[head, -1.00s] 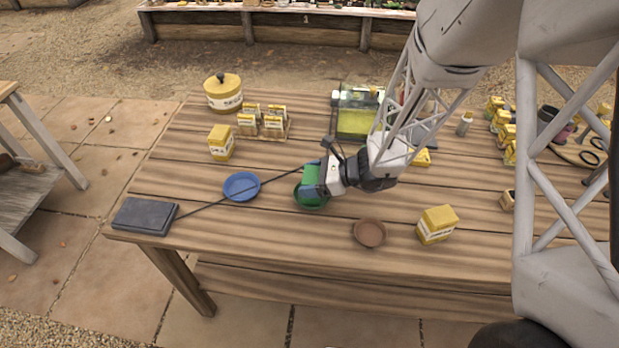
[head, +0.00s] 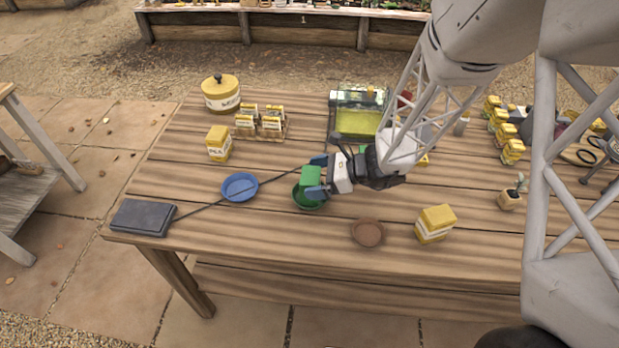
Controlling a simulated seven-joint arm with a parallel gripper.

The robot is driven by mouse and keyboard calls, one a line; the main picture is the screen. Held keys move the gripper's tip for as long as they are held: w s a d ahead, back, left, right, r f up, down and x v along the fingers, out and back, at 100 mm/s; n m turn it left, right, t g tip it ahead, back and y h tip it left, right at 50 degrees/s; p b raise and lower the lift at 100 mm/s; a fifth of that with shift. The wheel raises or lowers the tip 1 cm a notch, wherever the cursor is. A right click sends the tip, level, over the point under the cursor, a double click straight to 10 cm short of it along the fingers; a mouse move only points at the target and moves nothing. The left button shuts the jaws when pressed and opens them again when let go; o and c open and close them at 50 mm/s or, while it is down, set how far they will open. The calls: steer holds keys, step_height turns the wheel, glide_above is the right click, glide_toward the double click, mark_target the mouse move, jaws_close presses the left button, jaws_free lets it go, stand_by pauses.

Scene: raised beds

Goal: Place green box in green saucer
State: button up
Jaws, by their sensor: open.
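The green box (head: 311,178) sits in or just over the green saucer (head: 305,203), towards its back side; whether its underside touches the saucer is hidden. My gripper (head: 317,176) reaches in from the right with its blue fingers spread, one behind the box and one in front of it. The fingers look apart from the box, though the front one overlaps it in this view. The front rim of the saucer shows below the box.
A blue saucer (head: 239,187) lies left of the green one, and a brown saucer (head: 367,232) lies to its front right. A yellow-and-white box (head: 435,224) stands farther right. A dark slab (head: 144,217) with a thin cable lies at the table's left front corner.

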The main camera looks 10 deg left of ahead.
steer(key=v, duration=0.9)
steer(key=shift+d, duration=0.3)
steer(key=shift+r, duration=0.15)
stand_by(0.6)
steer(key=s+d+r+n+t+h, duration=0.1)
steer(key=s+d+r+n+h, duration=0.5)
steer(key=s+r+n, duration=0.3)
steer(key=s+d+r+n+t+h, duration=0.1)
steer(key=s+d+r+n+h, duration=0.6)
steer(key=s+r, duration=0.5)
steer(key=shift+s+d+n+t+h, duration=0.25)
steer(key=shift+d+n+t+h, duration=0.05)
steer(key=shift+d+n, duration=0.65)
